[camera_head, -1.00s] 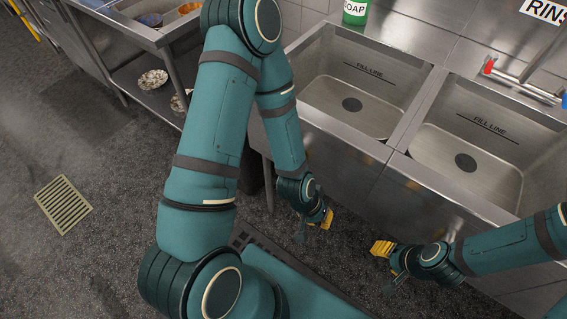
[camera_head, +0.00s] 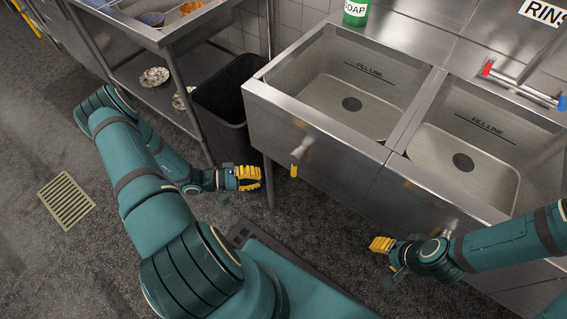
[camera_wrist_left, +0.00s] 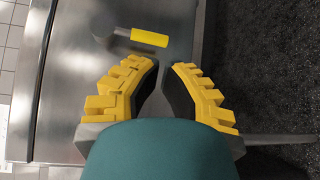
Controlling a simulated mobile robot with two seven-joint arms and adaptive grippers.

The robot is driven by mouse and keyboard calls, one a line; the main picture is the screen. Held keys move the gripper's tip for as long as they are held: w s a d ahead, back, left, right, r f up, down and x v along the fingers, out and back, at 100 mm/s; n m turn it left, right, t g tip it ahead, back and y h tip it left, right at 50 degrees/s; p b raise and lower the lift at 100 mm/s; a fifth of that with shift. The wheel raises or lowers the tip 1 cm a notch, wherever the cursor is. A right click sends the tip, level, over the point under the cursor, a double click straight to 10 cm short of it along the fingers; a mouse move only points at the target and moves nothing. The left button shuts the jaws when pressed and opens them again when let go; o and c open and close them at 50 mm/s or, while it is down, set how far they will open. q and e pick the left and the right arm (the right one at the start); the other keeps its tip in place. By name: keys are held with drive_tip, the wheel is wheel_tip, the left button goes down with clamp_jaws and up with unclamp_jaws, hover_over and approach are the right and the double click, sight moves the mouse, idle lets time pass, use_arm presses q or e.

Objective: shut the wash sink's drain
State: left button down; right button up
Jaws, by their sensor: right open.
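My right gripper (camera_head: 379,245) is open and empty, low in front of the sinks.
The right basin (camera_head: 462,158) is beside the left one; my right arm crosses below it. A dark bin (camera_head: 226,100) stands left of the sinks, by a steel table (camera_head: 165,38) with bowls. A green soap bottle (camera_head: 356,12) stands behind. Floor is clear at left.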

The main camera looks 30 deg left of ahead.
use_arm(q)
drive_tip(key=a+t, duration=0.1)
drive_tip(key=a+t+y, duration=0.1)
drive_tip(key=a, duration=0.1)
drive_tip(key=a+n+t, duration=0.1)
drive_tip(key=a, duration=0.1)
drive_tip(key=shift+s+a+r+y, duration=0.15)
drive_tip(key=shift+s+r+y, duration=0.05)
drive_tip(key=shift+r+y, duration=0.2)
drive_tip(key=s+d+b+x, duration=0.1)
drive_tip(key=d+x, duration=0.1)
drive_tip(key=x, duration=1)
drive_tip(key=shift+d+r, duration=0.2)
drive_tip(key=shift+d, duration=0.15)
drive_tip(key=shift+s, duration=0.1)
